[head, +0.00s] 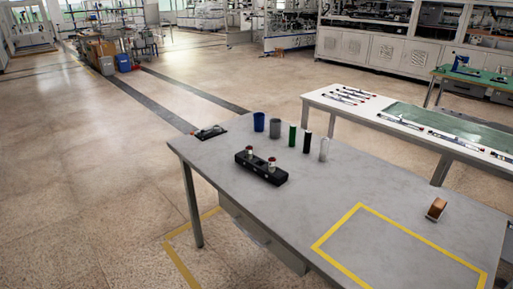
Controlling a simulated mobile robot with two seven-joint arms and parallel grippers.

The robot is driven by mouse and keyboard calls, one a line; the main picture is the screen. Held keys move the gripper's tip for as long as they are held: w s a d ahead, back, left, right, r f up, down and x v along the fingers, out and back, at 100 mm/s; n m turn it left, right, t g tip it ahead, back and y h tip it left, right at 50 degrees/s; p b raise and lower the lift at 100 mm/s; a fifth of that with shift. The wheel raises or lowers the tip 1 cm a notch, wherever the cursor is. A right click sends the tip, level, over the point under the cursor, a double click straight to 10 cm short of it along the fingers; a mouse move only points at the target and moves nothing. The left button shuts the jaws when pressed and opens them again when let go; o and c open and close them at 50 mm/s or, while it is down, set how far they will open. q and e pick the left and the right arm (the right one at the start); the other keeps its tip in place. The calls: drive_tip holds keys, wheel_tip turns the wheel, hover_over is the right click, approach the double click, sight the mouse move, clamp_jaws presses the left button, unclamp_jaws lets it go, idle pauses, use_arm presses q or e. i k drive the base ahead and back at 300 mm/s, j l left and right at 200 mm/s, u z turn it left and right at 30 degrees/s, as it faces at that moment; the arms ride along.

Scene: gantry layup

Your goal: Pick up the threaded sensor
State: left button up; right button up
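No part is clearly recognisable as the threaded sensor at this size. A black block-shaped holder (262,171) sits on the grey table, left of its middle. Two small upright parts stand on it, a left one (249,152) and a right one (271,164), both pale with reddish-brown; I cannot tell whether either is threaded. A small dark flat object (208,132) lies at the table's far left corner, its details too small to tell. Neither of my grippers is in view.
Behind the holder stand a blue cup (259,122), a grey cup (277,129), and green (292,136), black (307,143) and pale (324,149) cylinders. A brown block (437,208) is at right. A yellow-outlined area (400,250) on the grey table (350,190) is empty.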

sight(271, 160)
drive_tip(key=i+j+z, duration=0.1)
drive_tip(key=z, duration=0.4)
drive_tip(key=i+j+z, duration=0.1)
drive_tip(key=z, duration=0.35)
drive_tip(key=i+j+z, duration=0.15)
drive_tip(key=j, duration=0.2)
drive_tip(key=j+z, duration=0.2)
drive_tip(key=j, duration=0.2)
drive_tip(key=i+j+z, duration=0.15)
drive_tip(key=j, duration=0.25)
drive_tip(key=k+l, duration=0.05)
